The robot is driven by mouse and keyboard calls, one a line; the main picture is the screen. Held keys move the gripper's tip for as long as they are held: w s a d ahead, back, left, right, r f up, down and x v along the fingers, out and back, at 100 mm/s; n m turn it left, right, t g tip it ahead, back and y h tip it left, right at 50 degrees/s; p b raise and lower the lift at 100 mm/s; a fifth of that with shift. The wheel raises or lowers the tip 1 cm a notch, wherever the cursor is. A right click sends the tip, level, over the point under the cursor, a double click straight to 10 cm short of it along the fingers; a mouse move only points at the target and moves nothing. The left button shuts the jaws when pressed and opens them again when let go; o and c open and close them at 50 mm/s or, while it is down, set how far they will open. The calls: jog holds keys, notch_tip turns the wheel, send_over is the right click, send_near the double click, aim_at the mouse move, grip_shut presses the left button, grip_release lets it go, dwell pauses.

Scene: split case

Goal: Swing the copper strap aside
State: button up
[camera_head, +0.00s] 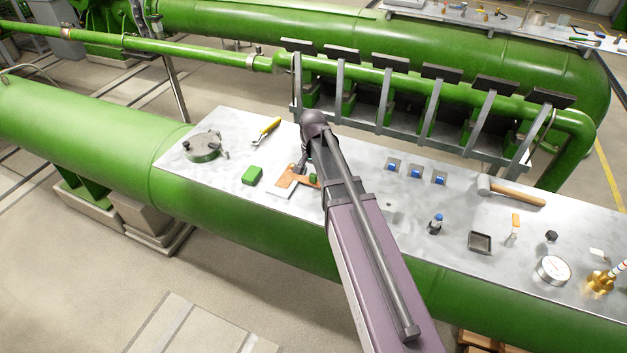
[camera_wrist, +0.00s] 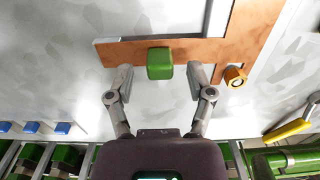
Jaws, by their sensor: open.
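The copper strap (camera_wrist: 205,48) lies flat near the bench top and fills the upper part of the wrist view. A green block-shaped grip (camera_wrist: 159,63) sits on its long arm, and a round copper pivot or bolt head (camera_wrist: 235,76) is at its wider end. The strap also shows in the head view (camera_head: 287,180), partly hidden by my arm. My gripper (camera_wrist: 160,74) is open, with one finger on each side of the green grip and visible gaps between. In the head view my gripper (camera_head: 305,168) is mostly hidden behind my wrist.
A pale plate (camera_head: 279,191) lies by the strap. A loose green block (camera_head: 252,176), a round grey fixture (camera_head: 203,147) and yellow-handled pliers (camera_head: 265,130) are to the left. Blue-topped blocks (camera_head: 415,172) and a hammer (camera_head: 510,192) are to the right. Green pipes run behind the bench.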

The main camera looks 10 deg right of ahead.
jog(key=shift+f+b, duration=0.35)
jog(key=shift+f, duration=0.25)
grip_shut()
